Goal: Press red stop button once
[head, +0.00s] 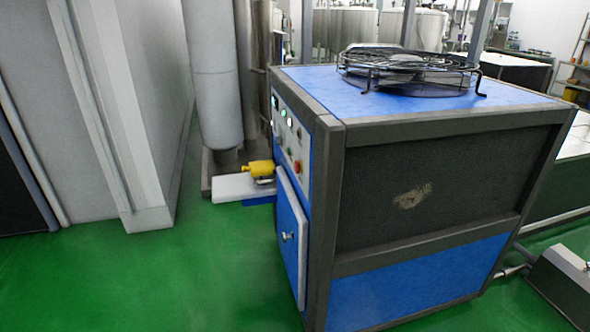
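A blue machine cabinet with a dark frame (334,135) stands at the centre right. Its narrow left side carries a control panel (291,138), seen at a steep angle. A small red button (298,167) sits low on this panel. Small lit displays and other small controls show above it, too small to tell apart. Neither of my grippers is in view.
A blue door with a latch (288,236) stands slightly out below the panel. A yellow device (259,170) rests by a white block (240,187). A large grey cabinet (135,100) stands at left. Green floor (170,280) between is clear. A fan guard (410,70) tops the machine.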

